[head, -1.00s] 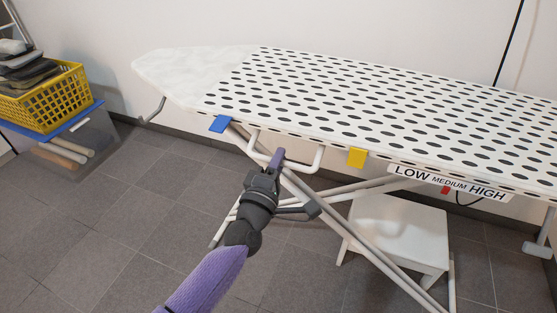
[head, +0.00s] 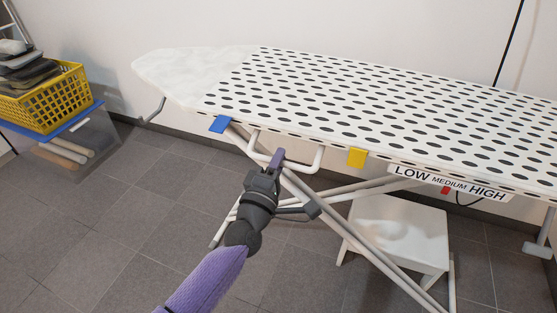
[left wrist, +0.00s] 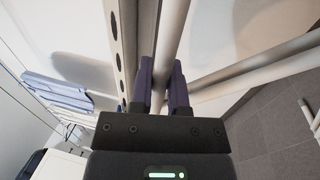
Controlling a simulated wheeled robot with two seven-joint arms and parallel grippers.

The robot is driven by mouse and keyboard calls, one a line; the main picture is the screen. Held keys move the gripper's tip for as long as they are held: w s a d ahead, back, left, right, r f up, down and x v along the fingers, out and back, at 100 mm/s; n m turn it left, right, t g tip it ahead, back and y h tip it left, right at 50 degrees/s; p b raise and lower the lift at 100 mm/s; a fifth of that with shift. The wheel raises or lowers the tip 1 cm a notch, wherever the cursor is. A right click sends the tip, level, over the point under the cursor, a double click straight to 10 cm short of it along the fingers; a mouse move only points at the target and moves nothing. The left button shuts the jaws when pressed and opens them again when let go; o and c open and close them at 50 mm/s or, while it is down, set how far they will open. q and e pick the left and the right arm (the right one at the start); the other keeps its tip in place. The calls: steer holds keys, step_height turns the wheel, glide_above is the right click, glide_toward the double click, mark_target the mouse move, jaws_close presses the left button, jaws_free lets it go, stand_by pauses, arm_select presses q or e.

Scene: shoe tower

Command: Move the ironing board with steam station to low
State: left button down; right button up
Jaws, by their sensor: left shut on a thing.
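The ironing board (head: 185,78) stands along the wall, with a white dotted cover and a pale rounded end at left. A white U-shaped tube handle (head: 318,160) hangs under its front edge. My left gripper (head: 276,163) is shut on this tube. In the left wrist view the fingers (left wrist: 163,80) sit on both sides of the white tube (left wrist: 172,30). A LOW MEDIUM HIGH label (head: 449,181) is on the front edge, with a red marker (head: 446,190) below MEDIUM. The crossed legs (head: 375,262) are spread under the board. My right gripper is not in view.
A blue tab (head: 220,124) and a yellow tab (head: 357,158) stick out from the board's front edge. A white stool (head: 400,230) stands under the board, behind the legs. A yellow basket (head: 45,100) sits at far left. The tiled floor in front is clear.

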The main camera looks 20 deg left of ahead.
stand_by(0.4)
arm_select(q)
step_height(320, 180, down, 6)
steer(key=b, duration=0.4)
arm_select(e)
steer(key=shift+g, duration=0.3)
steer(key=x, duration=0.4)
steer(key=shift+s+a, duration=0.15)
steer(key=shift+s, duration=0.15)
arm_select(q)
steer(key=c, duration=0.6)
jaws_free()
steer(key=shift+c, duration=0.2)
steer(key=shift+r, duration=0.15)
steer(key=shift+s, duration=0.1)
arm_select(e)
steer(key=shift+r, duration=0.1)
arm_select(q)
steer(key=s+f+p, duration=0.1)
steer(key=s+p, duration=0.1)
steer(key=s, duration=0.7)
steer(key=shift+s+a+f, duration=0.2)
steer(key=shift+s+f, duration=0.1)
steer(key=shift+f, duration=0.1)
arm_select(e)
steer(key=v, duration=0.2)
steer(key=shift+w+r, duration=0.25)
